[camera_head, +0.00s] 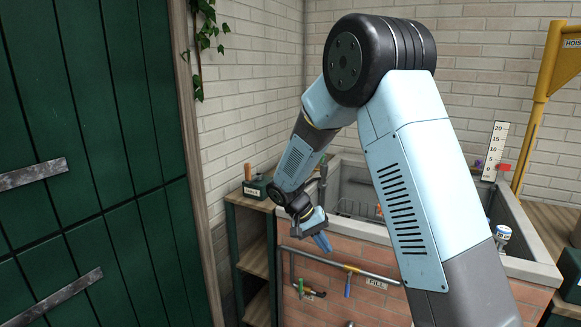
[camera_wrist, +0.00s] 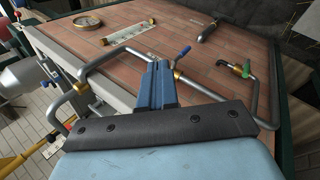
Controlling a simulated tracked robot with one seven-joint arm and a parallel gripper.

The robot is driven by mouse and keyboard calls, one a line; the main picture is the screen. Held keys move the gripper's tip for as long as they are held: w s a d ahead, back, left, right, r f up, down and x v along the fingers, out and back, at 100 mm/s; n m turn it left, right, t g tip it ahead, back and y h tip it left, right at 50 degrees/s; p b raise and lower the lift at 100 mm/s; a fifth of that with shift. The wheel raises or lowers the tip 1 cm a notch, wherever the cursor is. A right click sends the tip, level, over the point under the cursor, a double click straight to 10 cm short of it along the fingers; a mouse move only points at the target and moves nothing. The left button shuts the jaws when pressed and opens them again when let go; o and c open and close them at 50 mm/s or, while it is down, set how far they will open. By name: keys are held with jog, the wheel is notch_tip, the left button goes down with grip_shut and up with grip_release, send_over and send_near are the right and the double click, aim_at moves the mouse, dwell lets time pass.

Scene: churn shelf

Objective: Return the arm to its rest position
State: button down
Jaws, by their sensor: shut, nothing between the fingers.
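My arm is raised and bent across the middle of the head view, with its far end hanging down in front of the brick trough. My gripper (camera_head: 322,242) has blue fingers that are shut and empty, pointing down near the trough's front wall. In the wrist view the closed fingers of my gripper (camera_wrist: 157,72) show over the brick face and the pipework, apparently holding nothing. I cannot tell exactly how far they are from the pipe.
The brick trough (camera_head: 345,250) has a pipe (camera_head: 350,268) with a blue-handled valve along its front. A wooden shelf (camera_head: 252,250) bears a green box (camera_head: 257,187). A green door (camera_head: 85,150) stands at left, and a yellow hoist post (camera_head: 540,90) at right.

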jog(key=s+d+r+y, duration=0.2)
jog(key=s+d+r, duration=0.3)
jog(key=r, duration=0.5)
jog(key=s+d+r+t+y, duration=0.1)
jog(key=s+d+r+t, duration=0.1)
jog(key=s, duration=0.5)
jog(key=s+d+r+t+y, duration=0.2)
jog(key=s+d+r, duration=0.2)
jog(key=s+r, duration=0.3)
jog(key=s+d+r+n+t+y, duration=0.1)
jog(key=s+d+r+t, duration=0.1)
jog(key=s+r, duration=0.3)
jog(key=s+d, duration=0.1)
jog(key=s, duration=0.2)
jog(key=shift+s+r+t, duration=0.15)
jog(key=shift+s+t, duration=0.25)
jog(key=c, duration=1.8)
grip_release()
